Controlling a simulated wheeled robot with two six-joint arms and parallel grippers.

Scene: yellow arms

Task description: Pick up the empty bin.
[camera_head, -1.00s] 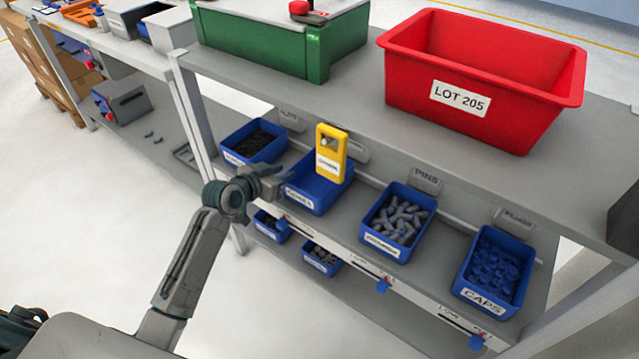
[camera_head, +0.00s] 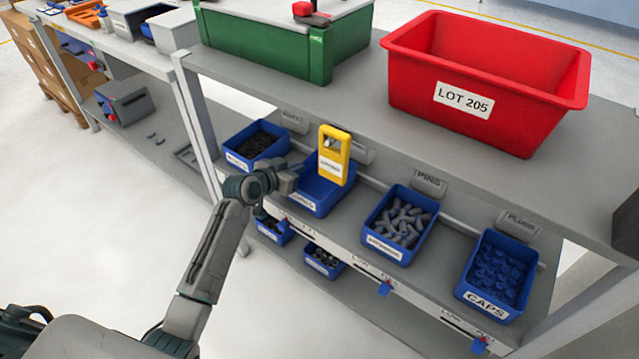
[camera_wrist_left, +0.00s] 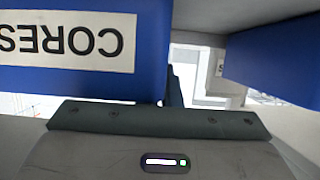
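The empty blue bin (camera_head: 318,198) stands on the middle shelf, between a bin of dark parts and a bin of grey pins. My left gripper (camera_head: 288,180) is at the bin's left front corner. In the left wrist view the bin's blue front (camera_wrist_left: 150,45) is very close, with an upside-down label reading CORES. One dark finger (camera_wrist_left: 175,87) shows beside the bin's edge; the other finger is not visible, and contact is unclear. My right gripper is not in view.
Neighbouring bins hold dark parts (camera_head: 257,141), grey pins (camera_head: 402,222) and blue caps (camera_head: 494,275). Above, the top shelf carries a red LOT 205 crate (camera_head: 440,60) and a green box (camera_head: 318,55). Smaller bins (camera_head: 322,262) stand below. Open floor lies left.

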